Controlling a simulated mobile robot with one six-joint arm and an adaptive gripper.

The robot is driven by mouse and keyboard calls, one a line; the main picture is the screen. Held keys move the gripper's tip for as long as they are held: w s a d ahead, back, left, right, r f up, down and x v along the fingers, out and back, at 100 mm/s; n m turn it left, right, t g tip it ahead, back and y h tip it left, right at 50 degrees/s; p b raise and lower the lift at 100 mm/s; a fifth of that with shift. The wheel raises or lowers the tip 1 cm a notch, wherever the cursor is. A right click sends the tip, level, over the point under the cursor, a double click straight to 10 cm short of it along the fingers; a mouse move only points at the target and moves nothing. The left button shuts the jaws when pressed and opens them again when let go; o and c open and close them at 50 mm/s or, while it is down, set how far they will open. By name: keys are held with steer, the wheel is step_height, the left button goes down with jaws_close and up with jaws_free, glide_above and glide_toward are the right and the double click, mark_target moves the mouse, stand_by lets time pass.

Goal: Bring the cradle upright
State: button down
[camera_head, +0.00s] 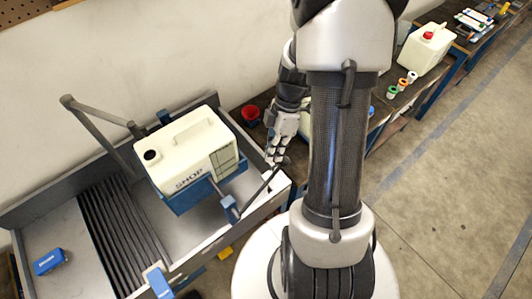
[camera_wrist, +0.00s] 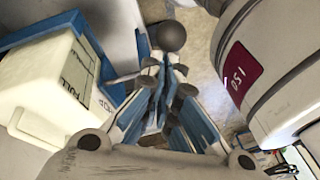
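The blue cradle (camera_head: 183,201) holds a cream jug (camera_head: 187,150) marked SHOP and sits inside a grey bench tray. The jug has a dark cap opening and looks tilted. The cradle also shows in the wrist view (camera_wrist: 107,68), at left, beside the jug (camera_wrist: 45,95). A dark lever (camera_head: 262,187) runs from a blue hub at the cradle's side to a round knob (camera_wrist: 172,36). My gripper (camera_head: 277,158) is at the lever's knob end. In the wrist view its fingers (camera_wrist: 162,85) are drawn together just below the knob, apparently around the lever shaft; the contact is partly hidden.
The grey tray (camera_head: 199,257) has a ribbed floor, a grey bent bar (camera_head: 95,125) at the back left and a small blue block (camera_head: 48,261). A red cup (camera_head: 250,113) and another jug (camera_head: 424,50) stand on the benches behind. Floor at right is clear.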

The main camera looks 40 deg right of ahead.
steer(key=w+a+v, duration=0.1)
steer(key=a+v, duration=0.1)
steer(key=v, duration=0.9)
steer(key=shift+w+r+p, duration=0.35)
steer(key=shift+r, duration=0.1)
steer(key=shift+a, duration=0.1)
steer(key=s+a+f+m+t+h+b, duration=0.2)
steer(key=s+a+f+m+b, duration=0.3)
steer(key=a+b, duration=0.3)
steer(key=s+a+f+m+t+h+b, duration=0.1)
steer(key=s+a+f+m+t+b, duration=0.3)
steer(key=b, duration=1)
steer(key=s+a+f+m, duration=0.1)
steer(key=s+a+m, duration=0.2)
steer(key=a+m, duration=0.1)
steer(key=shift+s+a+f+h+b, duration=0.15)
steer(key=shift+a+f+h+b, duration=0.1)
steer(key=shift+h+b, duration=0.15)
